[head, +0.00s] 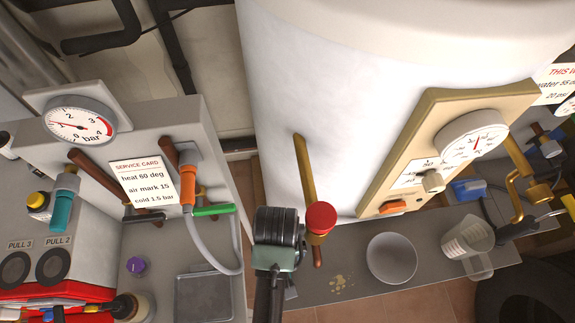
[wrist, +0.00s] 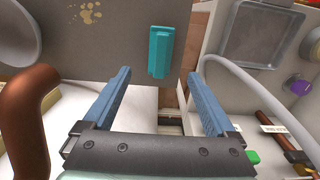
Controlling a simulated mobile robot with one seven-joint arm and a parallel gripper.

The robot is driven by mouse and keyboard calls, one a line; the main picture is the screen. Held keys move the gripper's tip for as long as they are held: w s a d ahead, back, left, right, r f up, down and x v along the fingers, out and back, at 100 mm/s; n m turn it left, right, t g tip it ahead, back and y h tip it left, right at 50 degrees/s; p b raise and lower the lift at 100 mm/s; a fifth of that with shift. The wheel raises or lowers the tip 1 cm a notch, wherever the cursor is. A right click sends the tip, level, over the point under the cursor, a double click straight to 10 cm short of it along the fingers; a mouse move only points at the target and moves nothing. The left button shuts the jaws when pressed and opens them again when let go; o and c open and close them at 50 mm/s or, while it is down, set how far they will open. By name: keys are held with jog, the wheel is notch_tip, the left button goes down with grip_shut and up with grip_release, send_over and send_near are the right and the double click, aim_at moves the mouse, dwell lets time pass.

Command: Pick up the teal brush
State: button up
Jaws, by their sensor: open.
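The teal brush (wrist: 160,52) shows in the wrist view as a short teal block. It lies on the grey shelf (wrist: 115,40), close to the shelf's edge. My gripper (wrist: 163,72) is open, with its two blue fingers apart and nothing between them. The brush appears just beyond the fingertips, roughly centred in the gap; I cannot tell the exact height between them. In the head view my dark wrist and arm stand over this end of the shelf, and the brush and fingers are hidden there.
A red-knobbed lever (head: 320,217) stands close beside my wrist. A white bowl (head: 391,258) and a clear jug (head: 467,240) stand on the shelf to the right. A grey tray (head: 203,297), a green handle (head: 213,210) and a grey hose (head: 205,250) are at left.

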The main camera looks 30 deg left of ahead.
notch_tip(320, 180, down, 10)
jog(key=shift+f+b, duration=0.2)
jog(key=shift+b, duration=0.2)
jog(key=shift+c, duration=0.3)
grip_shut()
